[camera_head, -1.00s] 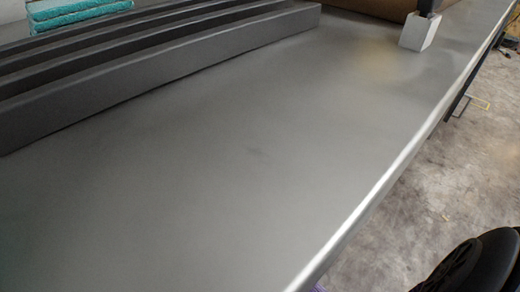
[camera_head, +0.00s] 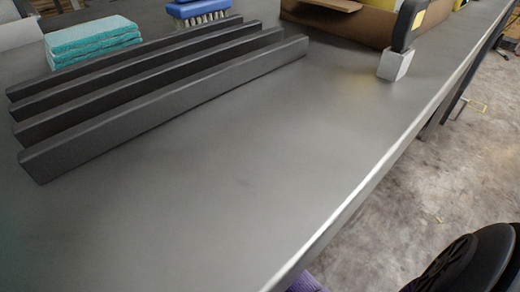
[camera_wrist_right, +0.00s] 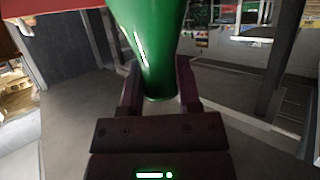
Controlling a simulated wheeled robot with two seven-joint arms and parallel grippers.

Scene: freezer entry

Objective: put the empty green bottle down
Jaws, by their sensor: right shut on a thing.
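The green bottle (camera_wrist_right: 150,45) shows in the right wrist view, running from the top edge down to between the fingers of my right gripper (camera_wrist_right: 158,95). The right gripper is shut on it. Its upper part is cut off by the frame, so I cannot see the whole bottle. The bottle does not show in the head view. There, a grey metal table (camera_head: 230,190) has a wide bare area. My left gripper is not in view.
A dark slatted rack (camera_head: 160,110) stands on the table's left. Teal sponges (camera_head: 92,40) and a blue brush (camera_head: 200,10) are behind it. A grey block with a black handle (camera_head: 395,64) stands at the back right, near a cardboard box (camera_head: 345,25). The table's right edge drops to the floor.

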